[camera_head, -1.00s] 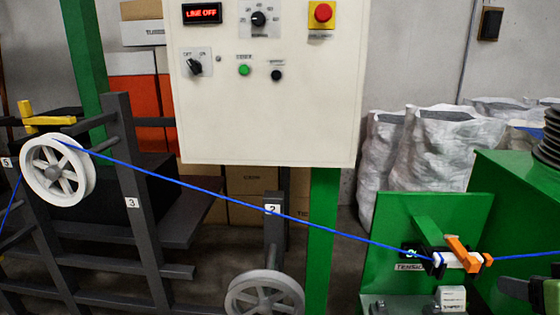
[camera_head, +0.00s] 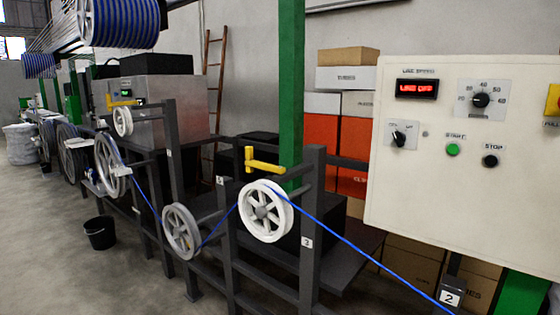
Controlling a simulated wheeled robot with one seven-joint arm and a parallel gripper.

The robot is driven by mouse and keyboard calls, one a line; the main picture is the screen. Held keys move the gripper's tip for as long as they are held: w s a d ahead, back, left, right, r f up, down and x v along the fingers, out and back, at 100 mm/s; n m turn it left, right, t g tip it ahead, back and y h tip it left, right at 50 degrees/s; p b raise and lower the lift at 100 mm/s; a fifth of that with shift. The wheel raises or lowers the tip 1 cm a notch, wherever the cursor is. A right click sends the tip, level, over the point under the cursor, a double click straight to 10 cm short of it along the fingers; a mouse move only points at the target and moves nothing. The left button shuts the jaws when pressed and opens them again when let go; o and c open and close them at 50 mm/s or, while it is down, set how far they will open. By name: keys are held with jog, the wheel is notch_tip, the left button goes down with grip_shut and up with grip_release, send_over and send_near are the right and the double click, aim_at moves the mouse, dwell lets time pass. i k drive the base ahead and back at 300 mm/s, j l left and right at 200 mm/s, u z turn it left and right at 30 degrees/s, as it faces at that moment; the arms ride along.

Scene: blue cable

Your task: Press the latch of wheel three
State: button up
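Wheel three (camera_head: 266,211) is a white spoked wheel near the middle of the head view, on a dark frame post with a "3" label (camera_head: 307,243). Its yellow latch (camera_head: 263,163) sits just above the wheel, with a short upright part and an arm pointing right. The blue cable (camera_head: 352,246) rises from the lower right to wheel three, then continues down left to a lower grey wheel (camera_head: 181,232). It goes on up left toward another wheel (camera_head: 112,165). My gripper is not in view.
A white control panel (camera_head: 460,215) stands at the right; its display reads "LINE OFF". A green post (camera_head: 291,90) rises behind wheel three. A black bucket (camera_head: 100,233) stands on the floor at the left, where open floor (camera_head: 70,275) shows. A "2" label (camera_head: 449,298) is at lower right.

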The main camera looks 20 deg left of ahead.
aim_at(250, 163)
jog(key=j+z, duration=0.45)
jog(key=j, duration=3.7)
jog(key=i, duration=0.05)
